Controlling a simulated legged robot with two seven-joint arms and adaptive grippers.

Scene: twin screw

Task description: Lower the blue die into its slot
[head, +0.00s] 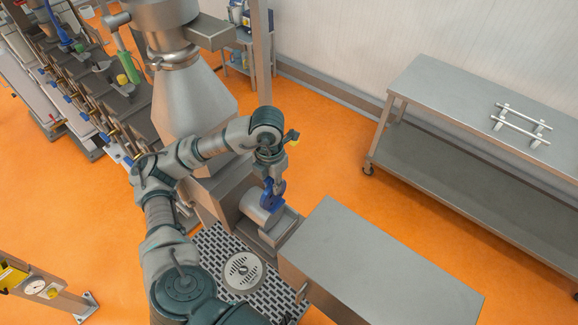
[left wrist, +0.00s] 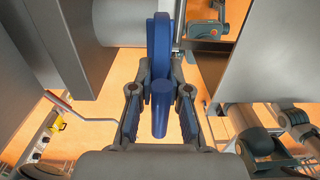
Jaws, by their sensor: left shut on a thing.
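The blue die (head: 268,196) is a flat disc-like part with a handle, at the end face of a steel cylinder (head: 258,212) in the head view. In the left wrist view the blue die (left wrist: 159,45) stands edge-on beside a grey cylinder face, and its handle (left wrist: 160,108) points toward my wrist. My left gripper (head: 277,180) hangs above it and is shut on the blue die, with its two fingers (left wrist: 160,90) either side of the handle. The slot is not clearly visible; I cannot tell how deep the die sits. My right gripper is not in view.
A steel table (head: 380,265) stands close to the right of the machine. A perforated grate (head: 213,258) with a round plate (head: 243,272) lies in front. A steel bench (head: 480,110) bearing a rail frame (head: 521,125) is at the right. Orange floor (head: 330,130) is clear between.

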